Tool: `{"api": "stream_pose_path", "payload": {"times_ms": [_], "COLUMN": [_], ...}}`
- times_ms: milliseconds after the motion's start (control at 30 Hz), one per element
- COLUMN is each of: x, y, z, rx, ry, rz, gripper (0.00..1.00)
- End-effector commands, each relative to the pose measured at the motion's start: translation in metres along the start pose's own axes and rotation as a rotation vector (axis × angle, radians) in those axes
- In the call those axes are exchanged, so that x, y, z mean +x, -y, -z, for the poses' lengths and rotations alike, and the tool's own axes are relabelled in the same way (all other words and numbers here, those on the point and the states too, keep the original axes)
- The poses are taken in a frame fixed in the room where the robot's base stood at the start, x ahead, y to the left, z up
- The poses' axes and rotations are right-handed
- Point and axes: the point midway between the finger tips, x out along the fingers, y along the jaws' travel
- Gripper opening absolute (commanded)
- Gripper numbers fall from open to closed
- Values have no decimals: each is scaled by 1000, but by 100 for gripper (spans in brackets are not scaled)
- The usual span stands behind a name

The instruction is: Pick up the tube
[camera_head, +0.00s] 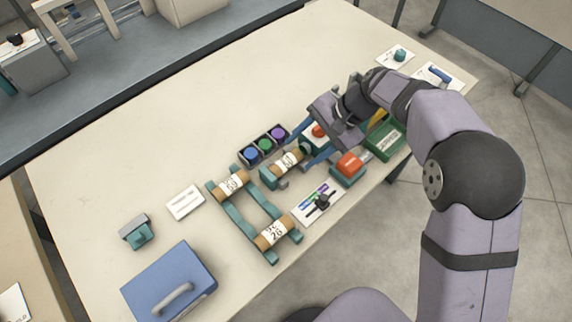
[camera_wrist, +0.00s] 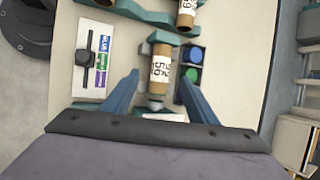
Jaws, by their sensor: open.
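A cardboard tube (camera_head: 288,162) with a white printed label lies on a teal holder (camera_head: 269,178) near the middle of the table. In the wrist view this tube (camera_wrist: 162,62) runs lengthwise between my fingers. My gripper (camera_head: 307,147) is open beside the tube's right end, with a blue finger on each side; the fingers (camera_wrist: 160,84) do not appear to touch it. Two more labelled tubes lie across a teal two-rail rack (camera_head: 250,210): a back tube (camera_head: 231,182) and a front tube (camera_head: 272,233). My wrist hides part of the area behind the gripper.
A dark tray (camera_head: 241,155) with blue, green and purple round pieces stands close behind the tube. A red-topped teal box (camera_head: 348,167) and a green bin (camera_head: 388,139) are to the right. A colour-striped card (camera_head: 316,203) lies in front. A blue case (camera_head: 168,284) stands front left. The back left is clear.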

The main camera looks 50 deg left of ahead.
Motion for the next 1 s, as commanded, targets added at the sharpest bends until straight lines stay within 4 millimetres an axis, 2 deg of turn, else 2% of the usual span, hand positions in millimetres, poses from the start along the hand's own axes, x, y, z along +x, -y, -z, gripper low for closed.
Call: {"api": "stream_pose_path", "payload": {"times_ms": [367, 567, 1000], "x": [20, 24, 69], "y": [0, 0, 1], "z": [0, 0, 1], "rx": [1, 0, 1], "ry": [0, 0, -1], "rz": [-1, -1, -1], "gripper": [53, 53, 53]}}
